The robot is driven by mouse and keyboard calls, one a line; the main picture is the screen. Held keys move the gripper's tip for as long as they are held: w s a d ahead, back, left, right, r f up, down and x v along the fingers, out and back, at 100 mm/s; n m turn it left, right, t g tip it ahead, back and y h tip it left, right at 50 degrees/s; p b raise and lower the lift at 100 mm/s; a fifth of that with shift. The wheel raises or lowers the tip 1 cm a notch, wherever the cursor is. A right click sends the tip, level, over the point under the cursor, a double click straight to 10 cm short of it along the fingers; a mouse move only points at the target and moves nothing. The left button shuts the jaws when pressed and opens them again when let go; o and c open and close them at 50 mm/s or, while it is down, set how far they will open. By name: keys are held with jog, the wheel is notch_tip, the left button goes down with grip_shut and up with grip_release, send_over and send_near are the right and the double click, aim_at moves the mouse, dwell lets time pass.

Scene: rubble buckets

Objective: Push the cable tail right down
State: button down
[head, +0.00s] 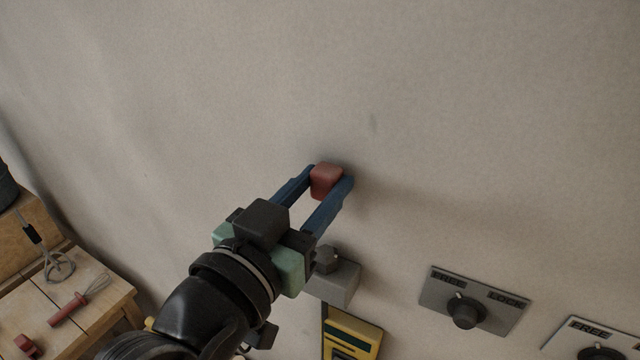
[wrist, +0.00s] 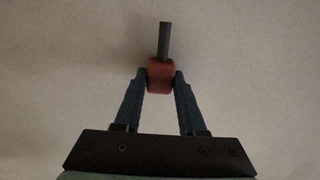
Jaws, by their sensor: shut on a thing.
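My gripper (head: 327,188) has its two blue fingers shut on a small red block (head: 326,181) in front of the pale wall. In the wrist view the red block (wrist: 160,75) sits between the fingertips (wrist: 161,82), one on each side. A short dark rod (wrist: 164,40) sticks out beyond the block in the wrist view. I cannot tell whether the rod or the block is the cable tail. The rod does not show clearly in the head view. I cannot tell whether the block touches the wall.
A grey box with a dark knob (head: 327,260) is on the wall below my gripper, above a yellow device (head: 351,336). Two knob plates (head: 484,307) (head: 583,340) are at lower right. A wooden bench (head: 97,277) at left holds a whisk (head: 82,299). The upper wall (head: 450,100) is bare.

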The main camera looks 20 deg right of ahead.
jog(key=shift+f+b, duration=2.55)
jog(key=shift+f, duration=0.35)
jog(key=shift+c, duration=2.4)
grip_release()
jog(key=b+v, duration=0.3)
jog(key=v, duration=1)
jog(key=shift+b, duration=0.4)
